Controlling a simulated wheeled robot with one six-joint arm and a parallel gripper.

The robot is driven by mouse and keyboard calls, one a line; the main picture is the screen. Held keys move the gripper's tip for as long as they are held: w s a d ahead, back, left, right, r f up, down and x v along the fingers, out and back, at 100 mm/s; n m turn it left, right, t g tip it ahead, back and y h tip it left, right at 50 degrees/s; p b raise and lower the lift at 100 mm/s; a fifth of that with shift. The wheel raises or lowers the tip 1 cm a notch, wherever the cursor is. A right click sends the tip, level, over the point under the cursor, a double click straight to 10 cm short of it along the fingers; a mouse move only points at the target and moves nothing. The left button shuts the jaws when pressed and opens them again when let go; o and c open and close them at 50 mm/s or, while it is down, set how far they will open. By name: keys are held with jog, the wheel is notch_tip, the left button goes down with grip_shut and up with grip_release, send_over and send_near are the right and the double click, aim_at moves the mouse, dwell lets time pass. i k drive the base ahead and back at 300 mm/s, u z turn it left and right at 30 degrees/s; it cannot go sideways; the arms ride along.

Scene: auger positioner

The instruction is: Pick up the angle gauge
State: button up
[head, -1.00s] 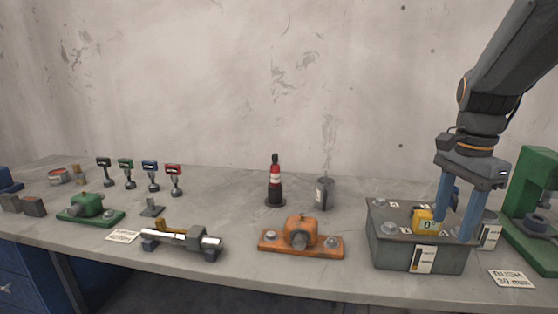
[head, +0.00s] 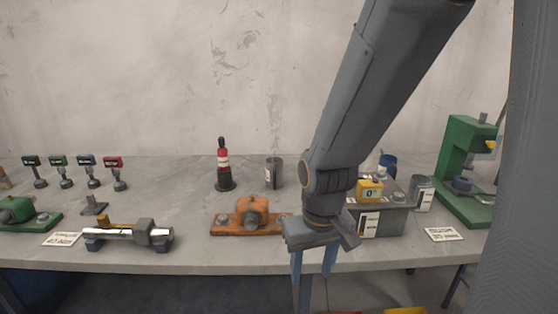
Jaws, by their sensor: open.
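The angle gauge (head: 370,190) is a small yellow box with a pale display reading about 0°. It sits on top of the grey block (head: 398,222) at the right of the bench. My gripper (head: 314,266) points down at the front edge of the bench, lower and to the left of the gauge. Its two blue fingers are apart with nothing seen between them, and their tips are partly out of clear view. My arm hides the left part of the grey block.
An orange bearing housing (head: 250,217) stands just left of my gripper. A green press (head: 466,170) and a grey can (head: 422,192) are to the right. A shaft on supports (head: 128,233) lies left. Bare bench top shows at the back middle.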

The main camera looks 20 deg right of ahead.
aim_at(367, 191)
jog(key=z, duration=0.2)
jog(key=k, duration=0.85)
jog(key=z, duration=1.25)
jog(key=i, duration=0.5)
jog(key=z, duration=0.05)
